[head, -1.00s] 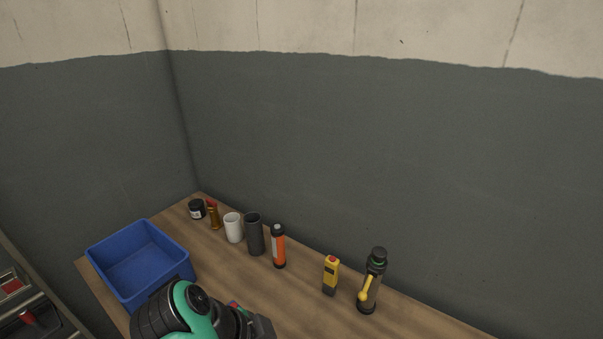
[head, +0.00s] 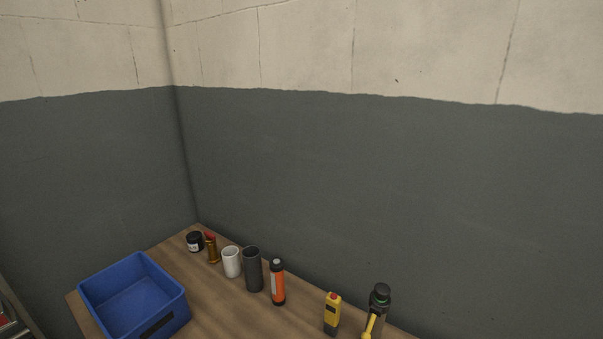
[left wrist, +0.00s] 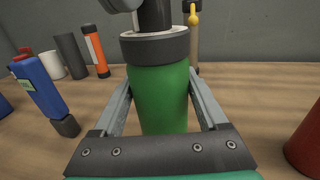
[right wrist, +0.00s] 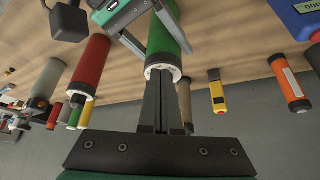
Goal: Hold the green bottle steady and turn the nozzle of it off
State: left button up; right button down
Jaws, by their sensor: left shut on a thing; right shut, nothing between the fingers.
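The green bottle (left wrist: 160,98) stands between the fingers of my left gripper (left wrist: 158,100), which is shut on its body. It has a black collar and a white ring at its top. A dark stem and a grey part rise above the ring; I cannot tell whether these are the nozzle or my other gripper. In the right wrist view the bottle (right wrist: 165,42) shows its ringed top end. My right gripper (right wrist: 160,80) is shut and empty, its fingertips overlapping that top end; contact is unclear. Neither gripper nor the green bottle shows in the head view.
A blue meter (left wrist: 38,85) stands left of the bottle and a red cylinder (left wrist: 306,145) right of it. An orange tube (head: 277,282), a yellow device (head: 332,313) and a dark bottle with a yellow handle (head: 379,300) line the wall. A blue bin (head: 170,310) stands left.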

jog(key=shift+w+d, duration=0.3)
jog(key=shift+d, duration=0.15)
dwell(0.4)
jog(key=shift+a, duration=0.1)
jog(key=shift+s+a, duration=0.2)
jog(key=shift+a, duration=0.05)
jog(key=shift+r, duration=3.55)
notch_tip(320, 180, down, 7)
jog(key=shift+w+d, duration=0.35)
jog(key=shift+d, duration=0.15)
jog(key=shift+w+a, duration=0.1)
jog(key=shift+w, duration=0.25)
